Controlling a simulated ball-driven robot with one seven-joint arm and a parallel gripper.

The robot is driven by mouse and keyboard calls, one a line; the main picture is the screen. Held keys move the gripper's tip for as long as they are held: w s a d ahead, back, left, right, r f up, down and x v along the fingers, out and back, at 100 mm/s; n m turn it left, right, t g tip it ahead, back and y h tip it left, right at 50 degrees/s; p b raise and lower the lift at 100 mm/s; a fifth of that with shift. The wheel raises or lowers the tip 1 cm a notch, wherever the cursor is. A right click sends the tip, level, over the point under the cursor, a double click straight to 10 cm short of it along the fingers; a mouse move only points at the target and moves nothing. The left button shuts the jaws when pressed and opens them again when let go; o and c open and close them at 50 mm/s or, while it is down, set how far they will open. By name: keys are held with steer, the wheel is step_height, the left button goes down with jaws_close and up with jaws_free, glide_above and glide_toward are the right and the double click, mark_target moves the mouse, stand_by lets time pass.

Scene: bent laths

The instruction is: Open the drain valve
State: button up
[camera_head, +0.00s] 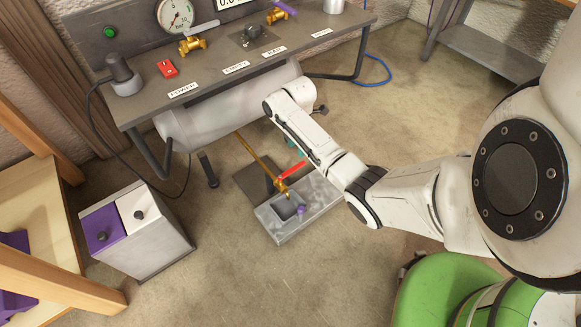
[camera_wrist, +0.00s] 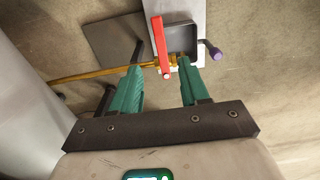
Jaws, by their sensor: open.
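The drain valve is a brass fitting (camera_head: 282,187) with a red lever (camera_head: 291,170), at the end of a brass pipe (camera_head: 258,157) running from under the grey tank (camera_head: 205,112). It sits over a grey basin (camera_head: 315,207). In the wrist view the red lever (camera_wrist: 160,42) reaches down the picture to the brass fitting, and its lower end lies between my fingertips in the picture. My gripper (camera_wrist: 162,68) is open, with teal fingers and nothing held. I cannot tell whether a finger touches the lever. In the head view my arm hides most of the gripper.
A small purple-tipped part (camera_head: 300,210) stands at the basin. The bench (camera_head: 215,68) above carries a gauge, other valves and a red switch. A purple-and-white box (camera_head: 150,245) stands at left, with wooden furniture (camera_head: 35,205) beyond. Floor in front is clear.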

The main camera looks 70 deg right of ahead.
mark_target(296, 167)
step_height(296, 167, down, 10)
steer(key=b, duration=0.5)
jaws_close()
stand_by(0.6)
